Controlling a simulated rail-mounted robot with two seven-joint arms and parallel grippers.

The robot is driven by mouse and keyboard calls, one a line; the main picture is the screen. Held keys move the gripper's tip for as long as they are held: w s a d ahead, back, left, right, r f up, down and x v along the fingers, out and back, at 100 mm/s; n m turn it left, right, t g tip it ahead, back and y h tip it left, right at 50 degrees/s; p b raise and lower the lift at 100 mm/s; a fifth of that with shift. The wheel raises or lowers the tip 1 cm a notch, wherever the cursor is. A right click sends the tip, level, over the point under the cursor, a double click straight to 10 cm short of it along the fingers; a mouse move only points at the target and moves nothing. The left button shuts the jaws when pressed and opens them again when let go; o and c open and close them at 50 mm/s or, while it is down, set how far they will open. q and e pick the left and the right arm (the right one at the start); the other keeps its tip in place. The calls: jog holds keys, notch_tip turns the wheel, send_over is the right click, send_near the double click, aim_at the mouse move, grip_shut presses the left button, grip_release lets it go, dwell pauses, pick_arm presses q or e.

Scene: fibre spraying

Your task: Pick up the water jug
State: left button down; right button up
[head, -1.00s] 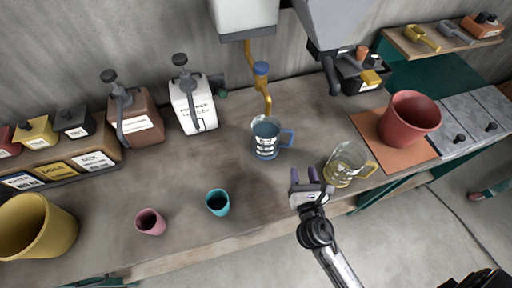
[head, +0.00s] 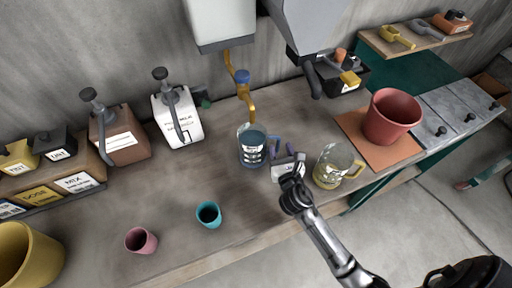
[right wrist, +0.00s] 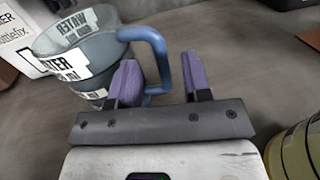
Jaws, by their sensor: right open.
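The water jug (head: 251,151) is a blue-grey jug with a white label and stands on the wooden counter below the dispenser spout. In the right wrist view the jug (right wrist: 85,60) shows "WATER" lettering and a blue handle (right wrist: 160,55) pointing towards my gripper. My right gripper (head: 281,146) is open just right of the jug. In the right wrist view its purple fingers (right wrist: 160,78) lie on either side of the handle's line; the left finger overlaps the jug's side. I cannot tell whether they touch. My left gripper is not in view.
A clear jug with a yellow handle (head: 335,166) stands close on the right of my right gripper. A red pot (head: 388,117) sits on an orange mat. A teal cup (head: 208,214) and a pink cup (head: 140,240) stand front left. A yellow spout (head: 246,100) hangs above the water jug.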

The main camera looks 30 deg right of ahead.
aim_at(279, 143)
jog(key=shift+x, duration=1.85)
grip_shut()
jog(key=shift+r, duration=0.1)
